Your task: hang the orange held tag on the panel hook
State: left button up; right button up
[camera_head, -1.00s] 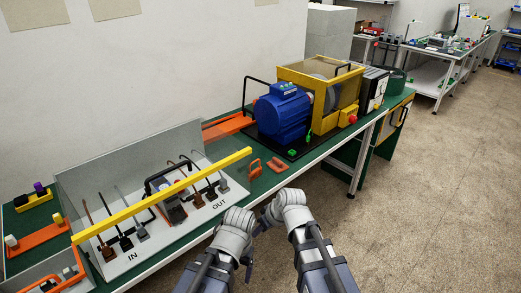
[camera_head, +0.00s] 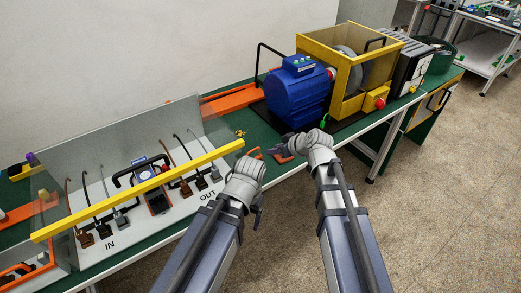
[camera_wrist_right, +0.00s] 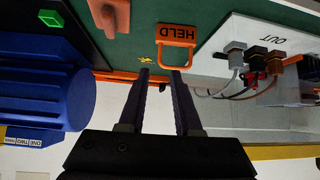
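The orange tag marked HELD (camera_wrist_right: 178,35) lies flat on the green bench top in the right wrist view, its loop pointing toward my right gripper (camera_wrist_right: 160,72). The right gripper is open and empty, its fingertips short of the tag and apart from it. In the head view the tag (camera_head: 257,153) shows partly at the bench's front edge, beside the right gripper (camera_head: 274,149). My left gripper (camera_head: 258,212) hangs in front of the bench edge; its finger gap is not clear. I cannot make out the panel hook.
A second orange piece (camera_head: 284,158) lies close by. A yellow bar (camera_head: 140,190) crosses in front of the grey panel with IN and OUT terminals. A blue motor (camera_head: 298,93) and yellow guarded frame (camera_head: 345,75) stand to the right. A small yellow item (camera_wrist_right: 146,60) lies near the tag.

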jog(key=b+x, duration=0.6)
jog(key=x, duration=0.4)
jog(key=shift+b, duration=0.4)
jog(key=shift+c, duration=0.7)
grip_shut()
notch_tip(320, 180, up, 10)
jog(key=p, duration=1)
